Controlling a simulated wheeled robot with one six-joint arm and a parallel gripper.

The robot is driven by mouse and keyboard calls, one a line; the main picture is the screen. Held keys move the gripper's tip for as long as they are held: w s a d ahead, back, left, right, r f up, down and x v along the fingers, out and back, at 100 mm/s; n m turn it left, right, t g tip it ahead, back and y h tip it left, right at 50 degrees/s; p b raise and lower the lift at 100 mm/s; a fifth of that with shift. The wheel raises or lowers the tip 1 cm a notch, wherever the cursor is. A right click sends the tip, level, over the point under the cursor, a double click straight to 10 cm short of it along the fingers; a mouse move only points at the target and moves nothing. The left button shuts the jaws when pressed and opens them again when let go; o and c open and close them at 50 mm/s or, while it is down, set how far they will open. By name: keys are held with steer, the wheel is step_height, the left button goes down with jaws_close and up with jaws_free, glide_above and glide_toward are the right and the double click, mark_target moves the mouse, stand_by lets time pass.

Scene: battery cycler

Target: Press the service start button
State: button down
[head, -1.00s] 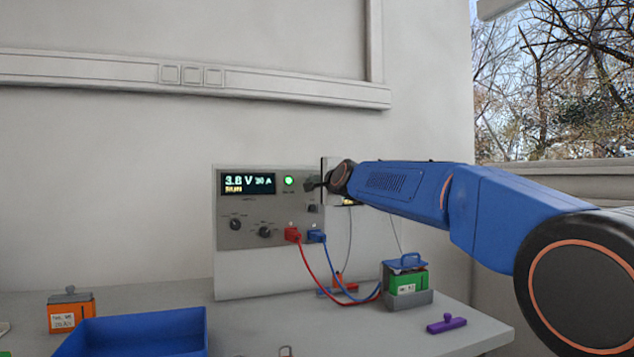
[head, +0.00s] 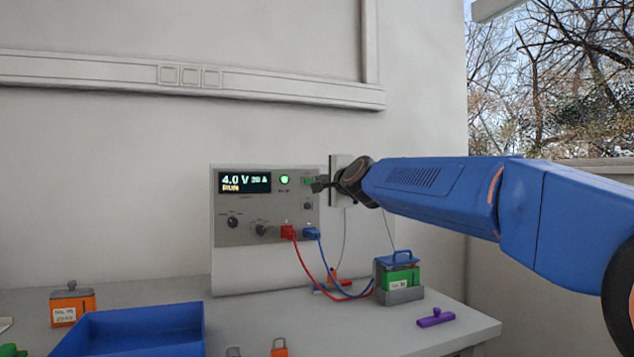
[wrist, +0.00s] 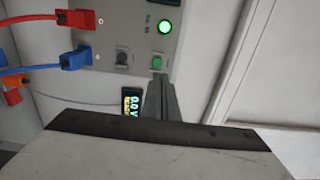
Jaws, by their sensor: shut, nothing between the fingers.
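The grey cycler panel (head: 265,232) stands on the bench in the head view, its display (head: 244,182) reading 4.0 V and what looks like RUN. A round lamp (head: 284,179) is lit green. The green button (head: 308,181) sits right of the lamp; it also shows in the wrist view (wrist: 157,62), just beyond my fingertips. My gripper (head: 317,186) is shut and empty, in front of the panel's right edge, with a small gap seeming to separate it from the button. In the wrist view its fingers (wrist: 157,82) point at the button.
Red (head: 288,232) and blue (head: 311,233) plugs with cables sit below the button. A green battery in a grey holder (head: 400,294), a purple piece (head: 436,317) and a blue tray (head: 140,325) are on the bench. A small dark display (wrist: 132,103) is beside my fingers.

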steer(key=shift+v, duration=2.05)
steer(key=shift+s, duration=0.1)
steer(key=s+d+f+n+g+h, duration=0.1)
steer(key=s+d+f+n+g, duration=0.3)
steer(key=s+f, duration=1.1)
steer(key=s+d+f+n+g+h, duration=0.2)
steer(key=s+d+f+n+g, duration=0.2)
steer(key=s+f, duration=1.2)
steer(key=s+d+f+n+g+h, duration=0.2)
steer(key=s+d+f+n+g, duration=0.2)
steer(key=s+d+f, duration=0.6)
steer(key=s+f+n, duration=0.2)
steer(key=s+f, duration=0.4)
steer(key=f, duration=0.1)
steer(key=shift+d+n+g, duration=0.2)
steer(key=shift+n+g, duration=0.1)
steer(key=shift+n, duration=0.1)
steer(key=shift+w+r, duration=0.1)
